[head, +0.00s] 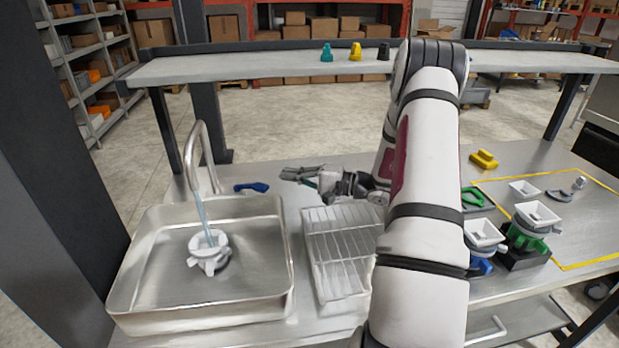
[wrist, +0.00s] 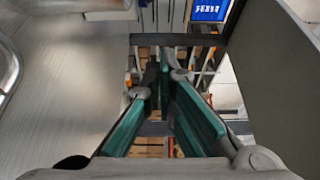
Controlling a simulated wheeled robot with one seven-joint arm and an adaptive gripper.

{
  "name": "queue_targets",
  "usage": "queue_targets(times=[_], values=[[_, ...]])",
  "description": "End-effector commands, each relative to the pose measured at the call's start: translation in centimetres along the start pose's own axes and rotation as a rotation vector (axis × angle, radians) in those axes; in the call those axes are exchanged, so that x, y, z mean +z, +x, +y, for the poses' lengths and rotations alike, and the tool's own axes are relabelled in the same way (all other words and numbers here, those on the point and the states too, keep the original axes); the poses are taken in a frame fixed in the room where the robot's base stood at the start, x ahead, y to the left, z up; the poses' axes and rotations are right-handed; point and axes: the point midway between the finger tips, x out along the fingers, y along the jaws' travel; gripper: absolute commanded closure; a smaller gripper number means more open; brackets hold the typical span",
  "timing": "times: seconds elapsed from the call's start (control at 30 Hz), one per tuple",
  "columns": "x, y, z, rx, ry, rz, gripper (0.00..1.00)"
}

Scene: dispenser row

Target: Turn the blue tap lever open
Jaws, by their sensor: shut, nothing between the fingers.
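The blue tap lever (head: 251,187) lies low over the steel counter, just right of the curved metal tap (head: 198,150). A thin bluish stream (head: 203,220) runs from the tap's spout down to a white fitting in the basin. My gripper (head: 288,173) is shut and empty, above and to the right of the lever, with a visible gap between them. It points left in the head view. In the wrist view my gripper (wrist: 165,75) shows its teal finger pads; I cannot make out the lever there.
The white fitting (head: 207,256) stands in the steel basin (head: 132,262). A wire rack (head: 335,262) lies right of it. A raised shelf (head: 270,64) crosses behind the counter, with small coloured pieces on top. Several funnel-topped parts, including one white and green (head: 530,234), stand at right.

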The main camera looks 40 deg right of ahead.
Motion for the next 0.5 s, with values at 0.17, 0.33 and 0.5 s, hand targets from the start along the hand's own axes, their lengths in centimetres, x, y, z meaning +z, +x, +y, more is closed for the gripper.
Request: queue_targets(times=[0.17, 0.33, 0.5], values=[[1.9, 1.5, -0.2, 0.001, 0.003, -0.001, 1.0], [3.4, 1.9, -0.1, 0.0, 0.001, 0.0, 1.0], [3.9, 2.0, 0.0, 0.0, 0.0, 0.0, 1.0]])
